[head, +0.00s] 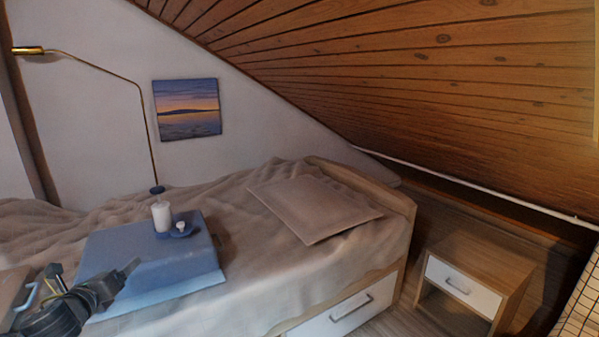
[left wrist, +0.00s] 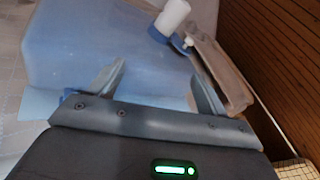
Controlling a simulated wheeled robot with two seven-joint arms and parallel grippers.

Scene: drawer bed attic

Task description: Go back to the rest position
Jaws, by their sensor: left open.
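My left gripper (head: 98,275) is at the lower left of the head view, beside the near-left part of a blue block-like surface on the bed. In the left wrist view, its two fingers (left wrist: 158,80) are spread apart with nothing between them, and the blue surface (left wrist: 85,45) lies beyond them. My right gripper is in neither view.
The blue surface (head: 140,250) bears a white cylinder (head: 161,217) and a small blue dish (head: 176,232). A flat cushion (head: 315,208) lies on the bed (head: 250,255). A nightstand (head: 480,262) stands at right under the sloping wooden ceiling (head: 420,80).

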